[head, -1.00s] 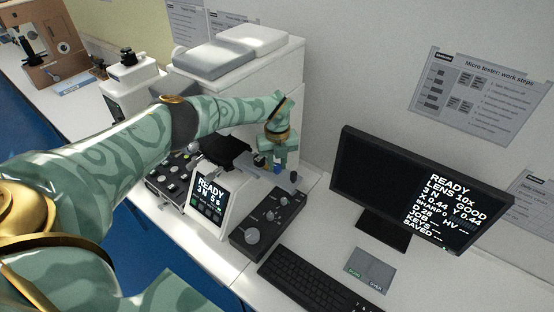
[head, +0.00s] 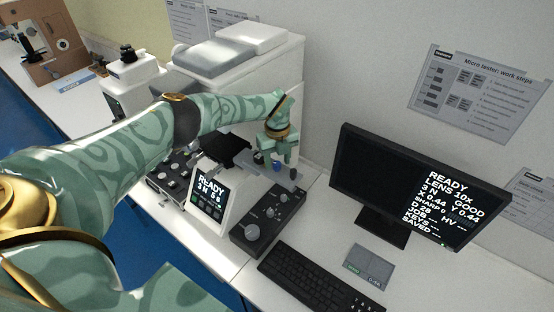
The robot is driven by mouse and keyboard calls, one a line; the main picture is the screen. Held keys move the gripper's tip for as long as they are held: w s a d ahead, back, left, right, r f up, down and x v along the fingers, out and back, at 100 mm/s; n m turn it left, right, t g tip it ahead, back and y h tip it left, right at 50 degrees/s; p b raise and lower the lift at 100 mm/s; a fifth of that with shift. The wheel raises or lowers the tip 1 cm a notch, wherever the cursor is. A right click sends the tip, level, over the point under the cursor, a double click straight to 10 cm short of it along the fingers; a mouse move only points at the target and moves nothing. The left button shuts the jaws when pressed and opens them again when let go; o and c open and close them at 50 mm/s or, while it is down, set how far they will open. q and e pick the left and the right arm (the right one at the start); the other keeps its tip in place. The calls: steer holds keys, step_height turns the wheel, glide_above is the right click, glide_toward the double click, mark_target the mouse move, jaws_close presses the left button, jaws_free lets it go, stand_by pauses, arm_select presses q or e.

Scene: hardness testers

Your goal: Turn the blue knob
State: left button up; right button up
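The blue knob (head: 278,168) shows as a small blue spot on the micro tester, right under my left gripper (head: 280,161). My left arm reaches in from the left across the tester, and the gripper points down over the knob. Its fingers are small in this view and partly overlap the knob, so I cannot tell whether they touch it or how far apart they are. The white micro tester (head: 250,72) stands behind the arm, with a small screen (head: 209,192) reading READY. My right gripper is not in view.
A dark control box (head: 266,216) with knobs stands in front of the gripper. A keyboard (head: 305,278), a monitor (head: 385,185) and a grey two-key pad (head: 370,266) are to the right. Another white tester (head: 133,82) and a brown one (head: 50,50) stand left along the bench.

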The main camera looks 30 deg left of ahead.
mark_target(278, 163)
arm_select(q)
step_height(278, 163, up, 16)
steer(key=b, duration=0.2)
steer(key=shift+r, duration=0.15)
steer(key=shift+d, duration=0.1)
stand_by(0.5)
